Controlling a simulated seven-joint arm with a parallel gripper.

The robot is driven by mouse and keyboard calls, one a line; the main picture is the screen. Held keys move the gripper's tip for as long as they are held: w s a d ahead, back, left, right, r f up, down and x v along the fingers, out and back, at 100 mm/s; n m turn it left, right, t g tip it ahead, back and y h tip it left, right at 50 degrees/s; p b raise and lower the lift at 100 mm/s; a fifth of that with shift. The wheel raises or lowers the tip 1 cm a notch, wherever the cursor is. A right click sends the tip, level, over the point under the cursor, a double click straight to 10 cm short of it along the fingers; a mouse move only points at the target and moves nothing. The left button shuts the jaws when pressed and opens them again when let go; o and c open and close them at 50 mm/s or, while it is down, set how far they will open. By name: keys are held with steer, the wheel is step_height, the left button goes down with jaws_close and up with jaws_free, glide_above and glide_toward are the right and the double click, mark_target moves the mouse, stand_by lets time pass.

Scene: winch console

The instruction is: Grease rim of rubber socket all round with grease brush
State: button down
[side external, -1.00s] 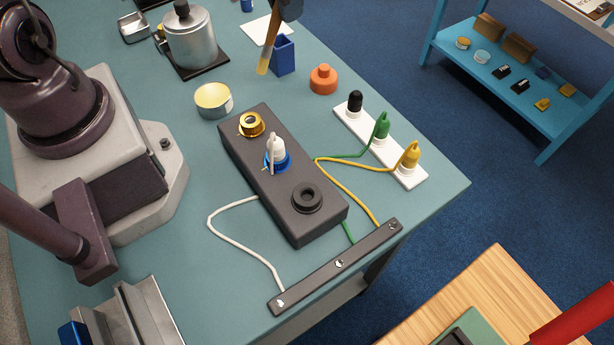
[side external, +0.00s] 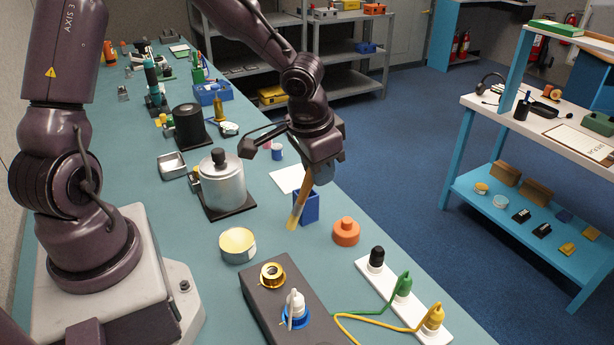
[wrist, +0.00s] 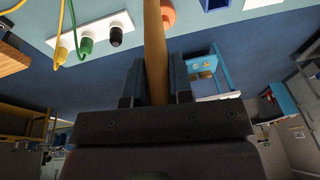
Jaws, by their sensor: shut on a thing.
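My gripper (side external: 322,174) is shut on the handle of the grease brush (side external: 298,208), which hangs bristles down and slightly tilted. In the side view its tip overlaps the left edge of a blue open-topped holder (side external: 309,208); I cannot tell the gap. In the wrist view the wooden brush handle (wrist: 155,50) stands between my gripper's fingers (wrist: 157,85). A dark console box (side external: 258,292) carries a gold socket (side external: 271,275) and a blue socket with a white plug (side external: 295,305). The black rubber socket is out of view now, beyond the lower frame edge.
A round tin with pale yellow contents (side external: 237,242) stands left of the brush. An orange knobbed piece (side external: 346,232) stands to its right. A metal pot (side external: 222,182) stands behind the tin.

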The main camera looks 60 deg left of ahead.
steer(key=s+d+r+m+h, duration=0.25)
steer(key=s+d+m, duration=0.3)
steer(key=d, duration=0.45)
steer(key=s+d+r+m+h, duration=0.25)
steer(key=s+d+m, duration=0.3)
steer(key=d, duration=0.45)
steer(key=shift+t+h, duration=0.4)
steer(key=shift+d+f, duration=0.2)
steer(key=shift+f, duration=2.4)
